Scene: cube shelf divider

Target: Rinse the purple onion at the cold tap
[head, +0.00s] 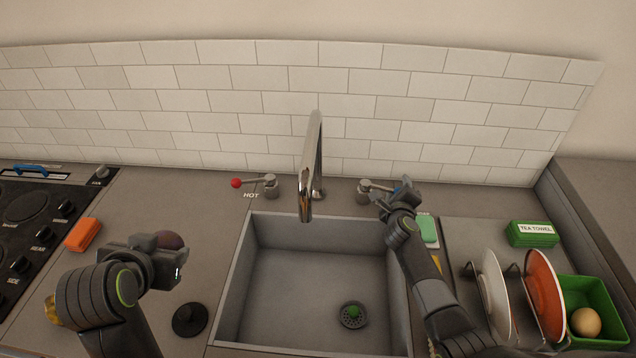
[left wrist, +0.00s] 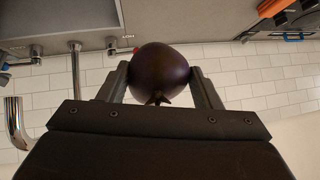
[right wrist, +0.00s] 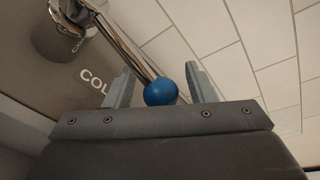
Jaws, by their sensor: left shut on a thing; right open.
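The purple onion (left wrist: 160,72) is dark and round, held between the fingers of my left gripper (left wrist: 162,85). In the head view the onion (head: 168,240) shows partly behind my left gripper (head: 160,255), above the counter left of the sink. My right gripper (right wrist: 155,88) is open around the blue knob (right wrist: 160,92) of the cold tap lever; I cannot tell whether the fingers touch it. In the head view my right gripper (head: 398,195) covers most of that lever, beside the cold tap base (head: 363,192). The chrome spout (head: 312,165) hangs over the sink (head: 285,280); no water shows.
The red-knobbed hot tap (head: 268,186) stands left of the spout. A green-centred drain (head: 353,314) is in the sink. An orange block (head: 83,234) and black stopper (head: 189,319) lie left.

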